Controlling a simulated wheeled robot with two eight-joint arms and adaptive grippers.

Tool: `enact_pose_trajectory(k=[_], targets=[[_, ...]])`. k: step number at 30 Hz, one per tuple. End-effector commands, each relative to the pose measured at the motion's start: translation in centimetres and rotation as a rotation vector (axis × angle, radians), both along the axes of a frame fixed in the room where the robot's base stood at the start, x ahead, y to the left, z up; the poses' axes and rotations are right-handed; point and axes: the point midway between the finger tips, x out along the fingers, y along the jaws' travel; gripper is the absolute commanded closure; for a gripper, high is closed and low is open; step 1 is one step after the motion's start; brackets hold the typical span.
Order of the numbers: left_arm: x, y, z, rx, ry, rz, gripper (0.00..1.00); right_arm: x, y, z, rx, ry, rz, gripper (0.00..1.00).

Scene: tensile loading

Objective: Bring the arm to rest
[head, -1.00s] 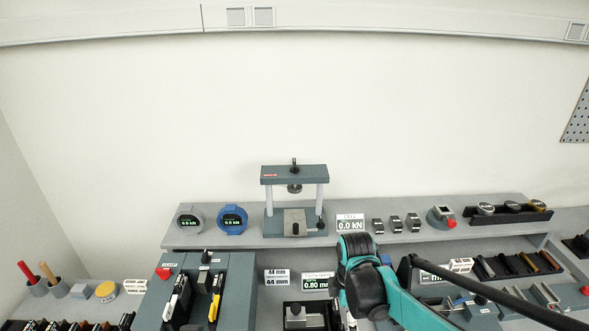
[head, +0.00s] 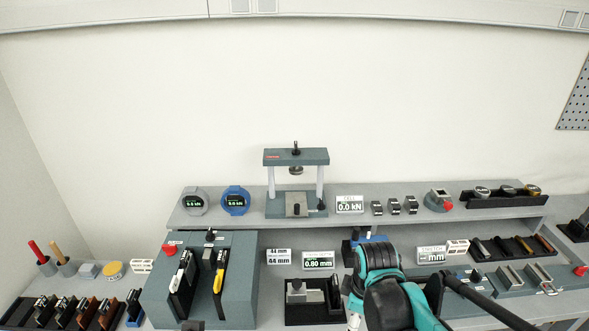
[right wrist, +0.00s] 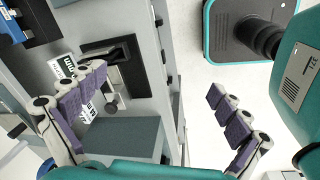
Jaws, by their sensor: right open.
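My right arm (head: 388,292) reaches in from the lower right in the head view, over the front of the bench. Its gripper is mostly hidden under the arm there. In the right wrist view my right gripper (right wrist: 156,84) is open, with its purple-padded fingers wide apart and nothing between them. The bench with its dark fixtures lies below and to the left of the fingers, and pale floor shows between and beyond them. My left gripper is not in view.
A press frame (head: 296,182) stands on the raised shelf (head: 240,222). A teal block with tools (head: 240,290) is at left, and a black tray (head: 313,312) is just left of my arm. A stretch display (head: 432,254) and clamp fixtures (head: 510,277) lie to the right.

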Motion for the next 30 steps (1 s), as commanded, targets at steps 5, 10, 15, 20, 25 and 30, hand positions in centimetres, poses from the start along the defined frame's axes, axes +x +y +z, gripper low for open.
enact_pose_trajectory(k=[5, 10, 15, 20, 25, 30], targets=[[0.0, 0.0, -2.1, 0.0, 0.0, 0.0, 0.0, -2.0, -1.0, -0.5, 0.058, -0.098, -0.254, 0.0], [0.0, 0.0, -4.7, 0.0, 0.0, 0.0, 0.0, -4.8, -2.2, -1.7, 0.184, -0.235, -0.623, 0.0], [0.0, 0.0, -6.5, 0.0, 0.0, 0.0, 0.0, -6.8, -3.1, -3.0, 0.339, -0.345, -0.938, 0.0], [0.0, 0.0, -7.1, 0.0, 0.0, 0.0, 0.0, -7.5, -3.5, -3.6, 0.428, -0.392, -1.086, 0.0], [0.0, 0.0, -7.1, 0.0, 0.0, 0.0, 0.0, -7.7, -3.5, -3.6, 0.45, -0.4, -1.12, 0.0], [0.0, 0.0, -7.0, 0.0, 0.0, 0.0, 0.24, -7.6, -3.5, -3.5, 0.449, -0.399, -1.119, 0.24]])
